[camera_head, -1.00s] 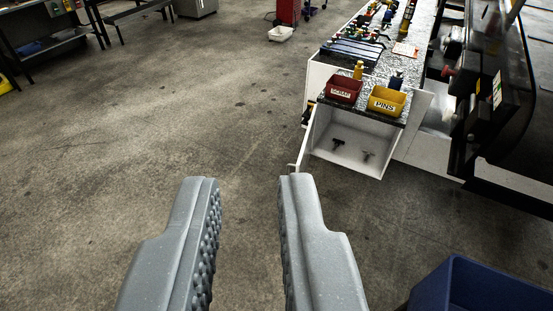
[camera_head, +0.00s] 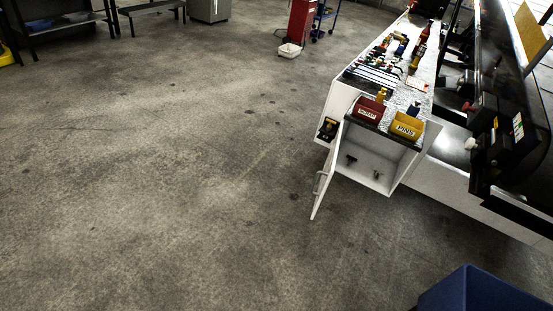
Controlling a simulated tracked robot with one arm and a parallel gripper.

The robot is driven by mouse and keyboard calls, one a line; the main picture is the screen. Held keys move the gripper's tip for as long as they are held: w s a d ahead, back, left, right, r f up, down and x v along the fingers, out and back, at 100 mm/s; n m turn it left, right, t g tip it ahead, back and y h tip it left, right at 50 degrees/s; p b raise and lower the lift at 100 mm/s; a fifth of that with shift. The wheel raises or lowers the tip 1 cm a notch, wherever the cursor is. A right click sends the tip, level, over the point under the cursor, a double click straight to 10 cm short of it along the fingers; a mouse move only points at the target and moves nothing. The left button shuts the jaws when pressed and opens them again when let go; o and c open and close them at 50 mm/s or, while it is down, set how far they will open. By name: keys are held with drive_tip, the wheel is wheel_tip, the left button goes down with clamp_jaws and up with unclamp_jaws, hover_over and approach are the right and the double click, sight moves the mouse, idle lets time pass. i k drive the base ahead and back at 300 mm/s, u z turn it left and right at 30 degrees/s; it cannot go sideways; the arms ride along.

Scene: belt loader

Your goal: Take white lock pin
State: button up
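My gripper is not in view; no finger shows in the picture. I cannot make out a white lock pin anywhere. A yellow bin marked PINS (camera_head: 406,127) stands at the near end of the bench top, to the right of a red bin (camera_head: 368,109). Below them, an open white cabinet (camera_head: 399,166) holds a small dark item (camera_head: 351,160) and a small greyish item (camera_head: 377,174), both too small to tell. The cabinet door (camera_head: 326,183) stands open toward me.
The bench top carries several small coloured parts (camera_head: 398,50) farther back. Dark machinery (camera_head: 495,135) lines the right side. A dark blue container (camera_head: 475,292) fills the lower right corner. A red cabinet (camera_head: 301,20) and white tray (camera_head: 289,50) stand far off. The concrete floor at left is clear.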

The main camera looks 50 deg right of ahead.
sight(378, 172)
drive_tip(key=u, duration=1.1)
drive_tip(key=i, duration=1.75)
drive_tip(key=z, duration=3.4)
drive_tip(key=i, duration=1)
drive_tip(key=z, duration=0.15)
